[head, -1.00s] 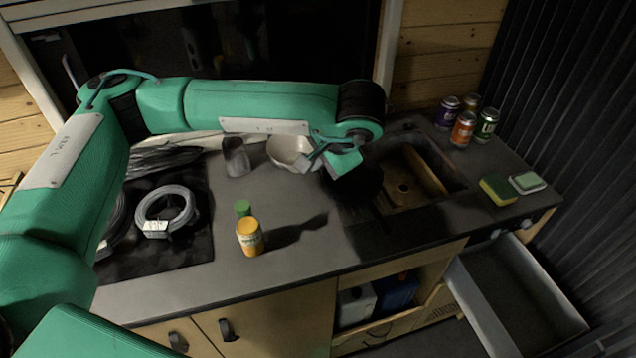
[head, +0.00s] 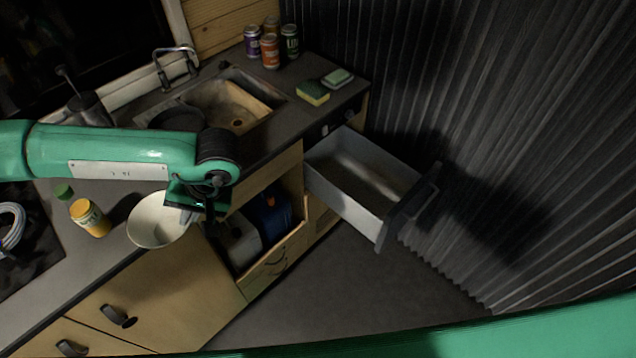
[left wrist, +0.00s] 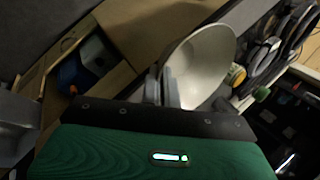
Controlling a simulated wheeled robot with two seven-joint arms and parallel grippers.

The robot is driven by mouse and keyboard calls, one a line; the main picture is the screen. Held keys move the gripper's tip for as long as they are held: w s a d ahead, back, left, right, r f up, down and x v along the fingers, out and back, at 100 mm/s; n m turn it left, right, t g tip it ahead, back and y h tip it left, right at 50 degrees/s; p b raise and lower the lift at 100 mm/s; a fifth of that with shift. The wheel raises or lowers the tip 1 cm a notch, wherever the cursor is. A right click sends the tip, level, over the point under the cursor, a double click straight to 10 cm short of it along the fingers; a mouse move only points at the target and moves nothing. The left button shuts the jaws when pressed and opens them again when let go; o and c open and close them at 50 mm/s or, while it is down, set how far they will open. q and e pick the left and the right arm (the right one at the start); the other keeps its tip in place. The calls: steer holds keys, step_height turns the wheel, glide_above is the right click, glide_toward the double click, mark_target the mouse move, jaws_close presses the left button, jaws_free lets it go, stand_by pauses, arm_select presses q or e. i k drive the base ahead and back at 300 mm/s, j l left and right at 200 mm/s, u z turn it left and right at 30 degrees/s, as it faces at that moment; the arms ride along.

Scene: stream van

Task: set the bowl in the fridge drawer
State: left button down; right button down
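A cream bowl (head: 157,222) hangs at the counter's front edge in the head view, held at its right rim. My left gripper (head: 190,213) is shut on that rim. In the left wrist view the bowl (left wrist: 203,66) sits between the fingers (left wrist: 162,88), tilted to the camera. The fridge drawer (head: 352,182) is pulled open at the right end of the cabinets, and its visible inside is empty. The gripper is to the left of the drawer, apart from it. My right gripper is not in view.
Several drink cans (head: 270,50), a sponge (head: 313,93) and a sink (head: 237,108) are behind. A dark corrugated wall (head: 480,130) borders the drawer's right side. The floor (head: 340,285) before it is clear.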

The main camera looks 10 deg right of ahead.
mark_target(375, 196)
steer(key=i+l+z, duration=0.1)
steer(key=z, duration=0.25)
steer(key=i+z, duration=0.15)
steer(key=z, duration=0.15)
steer(key=i+l+z, duration=0.1)
steer(key=z, duration=0.25)
steer(key=i, duration=0.5)
